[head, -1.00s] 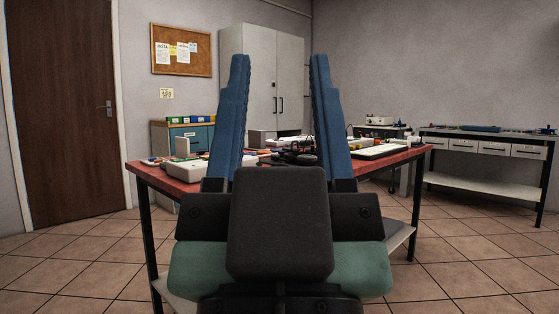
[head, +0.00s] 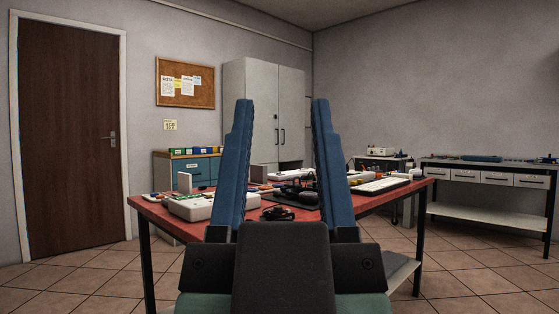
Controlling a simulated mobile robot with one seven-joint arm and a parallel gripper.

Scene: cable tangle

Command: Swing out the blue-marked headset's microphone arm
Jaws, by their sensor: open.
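Between the fingers, on the table, lie dark items (head: 292,192) that look like a tangle of cables or headsets. A small black object (head: 276,213) lies nearer the front edge. I cannot make out a blue mark or a microphone arm on any of them. The fingers hide parts of the tabletop.
A grey workbench (head: 490,170) stands at the right wall. A grey cabinet (head: 262,110) and blue drawers (head: 200,168) stand behind. Open tiled floor lies on both sides.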

